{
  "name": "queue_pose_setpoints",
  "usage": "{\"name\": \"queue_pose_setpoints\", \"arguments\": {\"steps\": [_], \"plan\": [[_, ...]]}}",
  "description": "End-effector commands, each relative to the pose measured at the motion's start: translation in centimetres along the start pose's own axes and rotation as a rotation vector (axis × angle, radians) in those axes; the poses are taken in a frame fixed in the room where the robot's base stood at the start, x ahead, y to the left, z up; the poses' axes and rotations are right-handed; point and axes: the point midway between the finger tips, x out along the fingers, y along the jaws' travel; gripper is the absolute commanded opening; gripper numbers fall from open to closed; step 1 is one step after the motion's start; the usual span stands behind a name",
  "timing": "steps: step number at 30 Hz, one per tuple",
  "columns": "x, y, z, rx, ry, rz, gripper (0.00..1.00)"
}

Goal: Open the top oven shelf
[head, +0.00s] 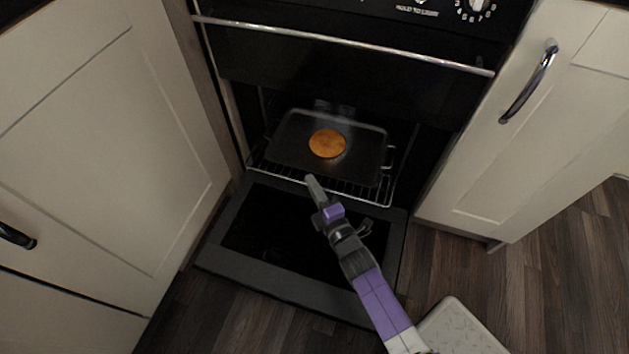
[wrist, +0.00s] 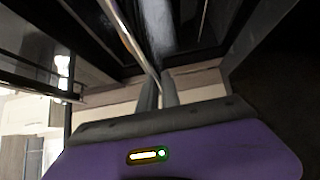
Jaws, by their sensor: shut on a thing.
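The wire oven shelf (head: 330,185) shows in the head view in the open lower oven. It bears a dark tray (head: 285,150) with a round orange-brown item (head: 327,144). The fingers hide the exact contact. How far out the shelf stands is hard to tell.
The lower oven door (head: 220,255) lies folded down below the shelf, under my arm. An upper door with a chrome handle (head: 345,42) is shut above. Cream cabinets stand left (head: 110,140) and right (head: 490,170). Wooden floor (head: 560,275) is bare at right.

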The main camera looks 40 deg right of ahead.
Motion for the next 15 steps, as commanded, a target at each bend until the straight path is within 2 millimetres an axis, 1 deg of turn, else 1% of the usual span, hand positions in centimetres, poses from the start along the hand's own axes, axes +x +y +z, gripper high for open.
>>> {"name": "queue_pose_setpoints", "arguments": {"steps": [6,7,10,15], "plan": [[-0.05,-0.14,-0.06,0.001,0.0,-0.003,0.0],[-0.05,-0.14,-0.06,0.001,0.001,-0.003,0.09],[-0.04,-0.12,-0.06,0.001,0.001,-0.003,0.29],[-0.01,-0.06,-0.05,0.001,0.001,-0.001,0.29]]}}
